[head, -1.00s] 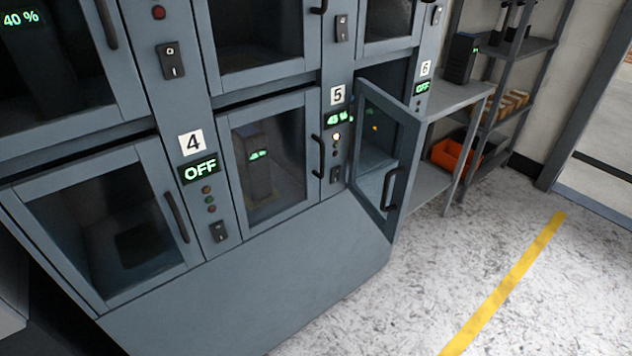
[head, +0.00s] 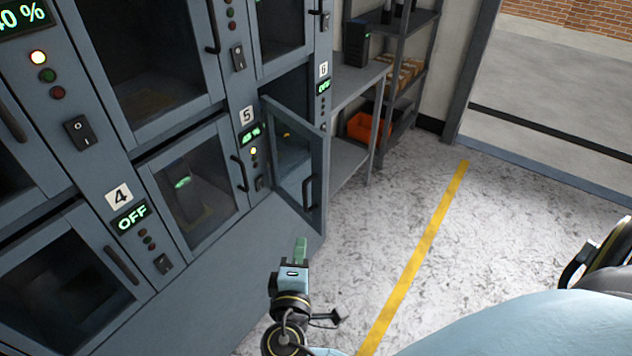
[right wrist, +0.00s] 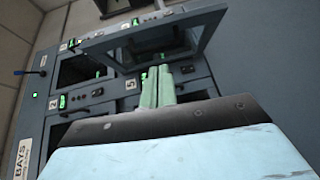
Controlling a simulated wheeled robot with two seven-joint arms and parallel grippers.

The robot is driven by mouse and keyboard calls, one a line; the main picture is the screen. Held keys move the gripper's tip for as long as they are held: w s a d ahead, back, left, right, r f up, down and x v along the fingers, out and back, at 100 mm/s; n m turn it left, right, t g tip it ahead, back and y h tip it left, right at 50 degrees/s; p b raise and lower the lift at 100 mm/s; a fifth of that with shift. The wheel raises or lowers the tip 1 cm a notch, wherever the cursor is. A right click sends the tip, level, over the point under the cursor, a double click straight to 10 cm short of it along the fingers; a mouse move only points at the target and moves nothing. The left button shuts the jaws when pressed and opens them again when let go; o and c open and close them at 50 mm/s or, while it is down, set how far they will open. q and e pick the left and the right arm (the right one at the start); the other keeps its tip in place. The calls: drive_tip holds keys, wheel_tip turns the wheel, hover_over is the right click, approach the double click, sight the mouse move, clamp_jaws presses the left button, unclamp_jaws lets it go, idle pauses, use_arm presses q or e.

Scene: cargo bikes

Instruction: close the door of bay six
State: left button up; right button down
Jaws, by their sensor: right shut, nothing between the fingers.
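The door of bay six (head: 300,172) stands open in the head view, swung out from the cabinet, with a dark vertical handle (head: 308,191) on its outer side. The bay six label (head: 323,69) and its green OFF display (head: 324,87) are on the post right of the opening. My right gripper (head: 301,246) is low in front of the cabinet, below the door and apart from it. Its green fingers (right wrist: 158,88) are shut and empty in the right wrist view. An open door frame (right wrist: 200,35) shows above them there. My left gripper is not in view.
The bay five door (head: 190,180) and bay four door (head: 65,270) are closed. The floor by the yellow line (head: 420,255) is clear.

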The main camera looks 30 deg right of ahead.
wheel_tip(320, 180, up, 3)
approach(318, 182)
drive_tip(key=w, duration=0.2)
drive_tip(key=w+a, duration=0.1)
drive_tip(key=shift+w+f+t+h+p, duration=0.3)
drive_tip(key=shift+w+f+h, duration=0.05)
drive_tip(key=shift+w+h, duration=0.05)
drive_tip(key=d, duration=0.3)
drive_tip(key=shift+w+d+p, duration=0.25)
drive_tip(key=shift+w+p, duration=0.05)
drive_tip(key=shift+w, duration=0.05)
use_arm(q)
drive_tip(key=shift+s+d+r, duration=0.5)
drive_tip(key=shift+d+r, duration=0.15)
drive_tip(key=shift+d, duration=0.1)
use_arm(e)
drive_tip(key=shift+w+d+f, duration=0.1)
drive_tip(key=shift+d, duration=0.35)
